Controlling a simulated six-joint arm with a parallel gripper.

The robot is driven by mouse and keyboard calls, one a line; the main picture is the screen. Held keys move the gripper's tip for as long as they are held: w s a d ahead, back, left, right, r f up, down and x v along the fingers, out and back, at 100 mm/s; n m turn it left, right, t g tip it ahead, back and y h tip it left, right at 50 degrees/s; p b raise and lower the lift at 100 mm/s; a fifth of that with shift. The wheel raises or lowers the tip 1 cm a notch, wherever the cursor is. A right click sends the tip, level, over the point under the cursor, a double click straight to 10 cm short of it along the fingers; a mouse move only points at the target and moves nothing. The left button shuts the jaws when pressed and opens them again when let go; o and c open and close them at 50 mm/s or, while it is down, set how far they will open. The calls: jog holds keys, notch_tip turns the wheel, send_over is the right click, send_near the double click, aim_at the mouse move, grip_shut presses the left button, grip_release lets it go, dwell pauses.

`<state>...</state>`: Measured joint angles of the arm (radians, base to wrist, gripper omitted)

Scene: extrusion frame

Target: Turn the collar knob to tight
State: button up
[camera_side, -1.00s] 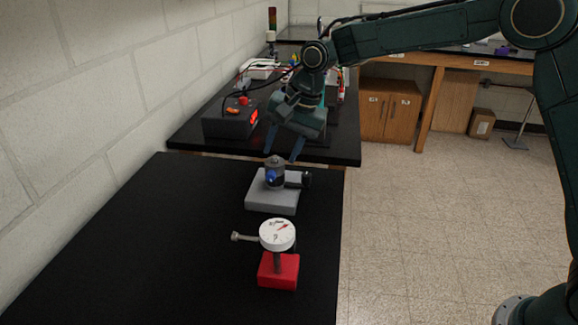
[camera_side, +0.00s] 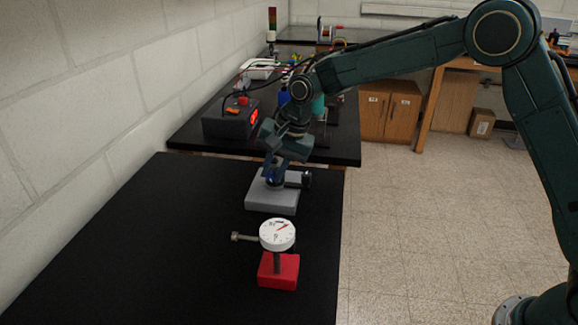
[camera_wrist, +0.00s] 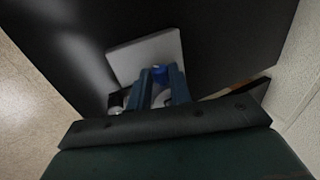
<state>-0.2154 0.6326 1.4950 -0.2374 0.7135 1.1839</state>
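The clamp unit is a grey block (camera_side: 271,201) carrying a dark round post with a blue part (camera_side: 272,182). A black knob (camera_side: 305,179) sticks out on its right. I cannot tell which of these is the collar knob. My gripper (camera_side: 274,171) points down at the post, with its fingers around the post's top, which they mostly hide. The grey block (camera_wrist: 140,52) and black knob (camera_wrist: 116,100) also show there.
A white dial gauge (camera_side: 277,235) on a red block (camera_side: 278,272) stands just in front of the grey block. A dark box with a red display (camera_side: 230,120) sits on the table behind. The black table (camera_side: 170,250) is clear to the left.

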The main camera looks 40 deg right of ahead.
grip_shut()
jog(key=shift+s+d+t+y, duration=0.1)
jog(key=shift+t+y, duration=0.3)
jog(key=shift+s+d+f+t+y, duration=0.15)
jog(key=shift+t+y, duration=0.55)
jog(key=shift+s+d+f+t+y, duration=0.1)
jog(key=shift+d+f+t+y, duration=0.05)
jog(key=shift+t+y, duration=0.55)
jog(key=t+y, duration=0.3)
jog(key=shift+s+d+f, duration=0.2)
jog(key=shift+f, duration=0.2)
jog(key=shift+f+t+y, duration=0.2)
jog(key=shift+t+y, duration=0.7)
jog(key=o, duration=0.5)
grip_release()
